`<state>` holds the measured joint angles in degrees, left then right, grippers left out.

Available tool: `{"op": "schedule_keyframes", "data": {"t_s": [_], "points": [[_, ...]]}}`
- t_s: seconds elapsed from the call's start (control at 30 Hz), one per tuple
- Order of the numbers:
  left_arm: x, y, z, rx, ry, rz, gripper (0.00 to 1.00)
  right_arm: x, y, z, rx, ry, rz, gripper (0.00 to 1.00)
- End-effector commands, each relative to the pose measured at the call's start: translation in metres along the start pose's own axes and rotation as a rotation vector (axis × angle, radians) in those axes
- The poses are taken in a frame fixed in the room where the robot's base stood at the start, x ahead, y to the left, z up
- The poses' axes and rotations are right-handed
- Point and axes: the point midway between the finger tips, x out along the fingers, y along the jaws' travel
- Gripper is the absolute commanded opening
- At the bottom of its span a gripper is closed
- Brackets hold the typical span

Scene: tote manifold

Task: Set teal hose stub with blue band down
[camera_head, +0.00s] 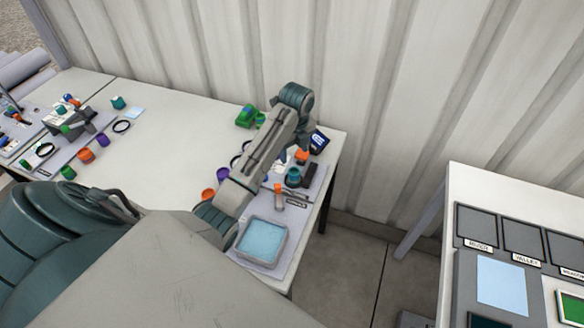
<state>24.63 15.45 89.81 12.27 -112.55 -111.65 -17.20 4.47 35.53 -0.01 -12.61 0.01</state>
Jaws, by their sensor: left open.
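A small teal stub (293,178) stands on the grey mat at the right end of the long table; a blue band on it is too small to make out. My left arm reaches across the table and bends down at its far end. My left gripper (303,148) is open above the far part of that mat, near an orange piece (302,157) and beyond the teal stub. Its fingertips are partly hidden by the arm. Another teal piece (118,102) stands at the table's far left. My right gripper is out of view.
A grey tray with a light blue inside (283,237) lies at the mat's near end. Orange and purple cups (222,173) stand left of the arm. The table's middle is clear. A labelled board (466,285) is at right.

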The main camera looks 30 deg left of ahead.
Motion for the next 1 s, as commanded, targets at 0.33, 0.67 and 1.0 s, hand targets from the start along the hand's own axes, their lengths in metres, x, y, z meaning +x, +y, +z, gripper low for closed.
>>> {"op": "schedule_keyframes", "data": {"t_s": [0.33,0.67,1.0], "points": [[-0.002,0.004,-0.005,0.197,0.062,0.008,0.61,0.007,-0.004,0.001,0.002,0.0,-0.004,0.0],[0.039,0.004,-0.007,0.193,0.063,0.01,0.61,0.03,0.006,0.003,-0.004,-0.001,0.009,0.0],[0.074,0.005,-0.011,0.193,0.064,0.011,0.61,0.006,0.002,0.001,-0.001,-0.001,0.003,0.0]]}}
